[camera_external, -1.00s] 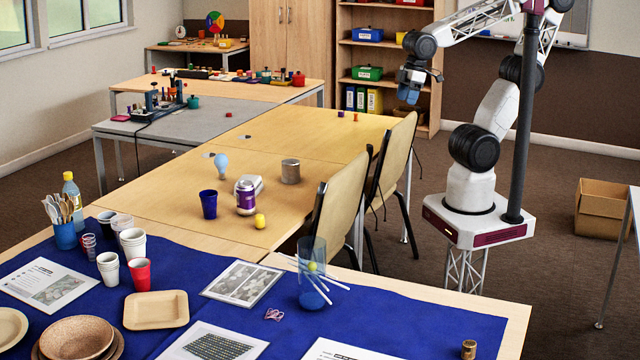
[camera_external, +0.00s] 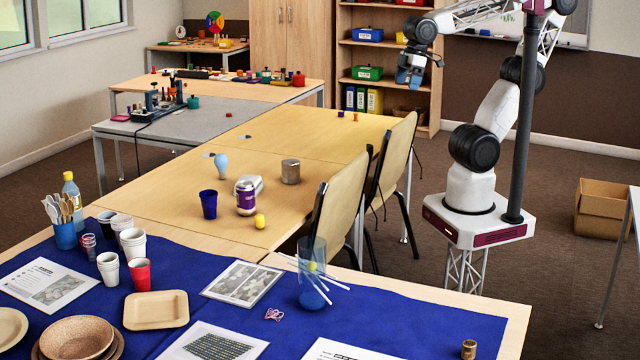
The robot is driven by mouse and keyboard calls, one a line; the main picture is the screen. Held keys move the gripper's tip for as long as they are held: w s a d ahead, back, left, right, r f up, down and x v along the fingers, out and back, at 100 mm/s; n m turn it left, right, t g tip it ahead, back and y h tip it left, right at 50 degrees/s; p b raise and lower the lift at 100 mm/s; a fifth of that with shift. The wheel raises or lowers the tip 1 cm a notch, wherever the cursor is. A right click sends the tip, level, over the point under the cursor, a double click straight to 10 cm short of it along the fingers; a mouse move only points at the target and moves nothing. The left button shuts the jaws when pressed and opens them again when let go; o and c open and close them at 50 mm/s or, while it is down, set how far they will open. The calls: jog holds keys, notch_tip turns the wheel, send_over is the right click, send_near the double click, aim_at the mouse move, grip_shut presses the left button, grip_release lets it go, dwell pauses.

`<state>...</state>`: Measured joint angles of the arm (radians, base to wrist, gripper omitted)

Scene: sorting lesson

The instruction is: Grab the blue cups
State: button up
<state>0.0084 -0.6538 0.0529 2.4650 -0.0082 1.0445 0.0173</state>
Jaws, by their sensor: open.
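A dark blue cup (camera_external: 208,204) stands upright on the light wood table, left of a white and purple can (camera_external: 247,196). A blue holder (camera_external: 65,235) with spoons and other utensils in it stands at the left on the blue cloth. A tall clear blue-tinted container (camera_external: 312,275) with white straws stands on the cloth nearer the front. My gripper (camera_external: 410,78) is open and empty, high in the air at the upper right, well behind and apart from the cups.
Stacks of white cups (camera_external: 132,240) and a red cup (camera_external: 138,274) stand on the blue cloth (camera_external: 420,318). Two chairs (camera_external: 343,205) stand at the table's right side. A metal tin (camera_external: 290,171), a light blue bulb (camera_external: 221,164) and a yellow object (camera_external: 260,221) are near the blue cup.

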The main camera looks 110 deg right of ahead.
jog(key=w+d+r+m+t+y, duration=0.1)
jog(key=w+r+m+y, duration=0.4)
jog(key=w, duration=1.2)
jog(key=w+d+m+y, duration=0.2)
jog(key=w+m, duration=0.7)
jog(key=w, duration=0.7)
jog(key=w+d+f+m+t+y, duration=0.1)
jog(key=w+d+f+m+t, duration=0.2)
jog(key=w+d+m, duration=0.8)
jog(key=w+d+f+m+t+y, duration=0.1)
jog(key=w+d+f+t+y, duration=0.35)
jog(key=w, duration=1.25)
jog(key=g+h, duration=0.2)
jog(key=h, duration=0.1)
send_near(205, 200)
jog(key=shift+s+d+f+y, duration=0.1)
jog(key=shift+s+d+y, duration=0.2)
jog(key=shift+d, duration=0.1)
jog(key=shift+x, duration=1.35)
jog(key=shift+x, duration=2.55)
